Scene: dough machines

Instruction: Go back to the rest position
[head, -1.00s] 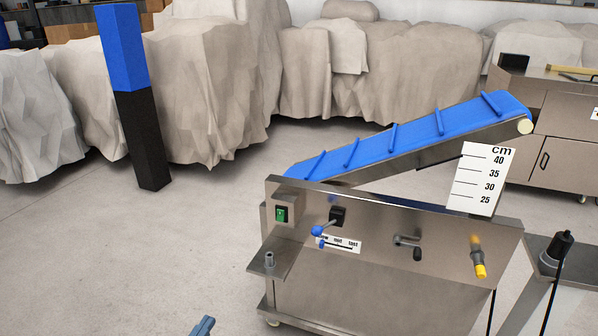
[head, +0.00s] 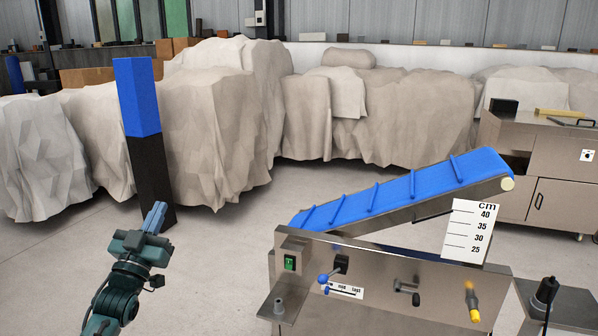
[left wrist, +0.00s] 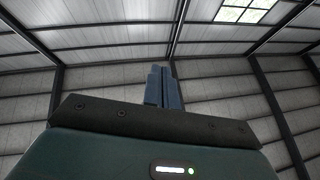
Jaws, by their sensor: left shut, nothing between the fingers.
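My left gripper (head: 155,215) is raised at the lower left of the head view, with its blue-grey fingers pointing up. The fingers are together and hold nothing. In the left wrist view the same gripper (left wrist: 163,85) points up toward the hall's ceiling and wall, with nothing near it. It stands apart from the dough machine (head: 400,285), which is to its right. My right gripper does not show in either view.
The machine has a sloping blue conveyor belt (head: 390,195) and a front panel with levers and a green switch (head: 290,263). A blue and black post (head: 140,100) stands behind my left gripper. Covered bulky shapes (head: 215,130) line the back. Bare floor (head: 225,260) lies between.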

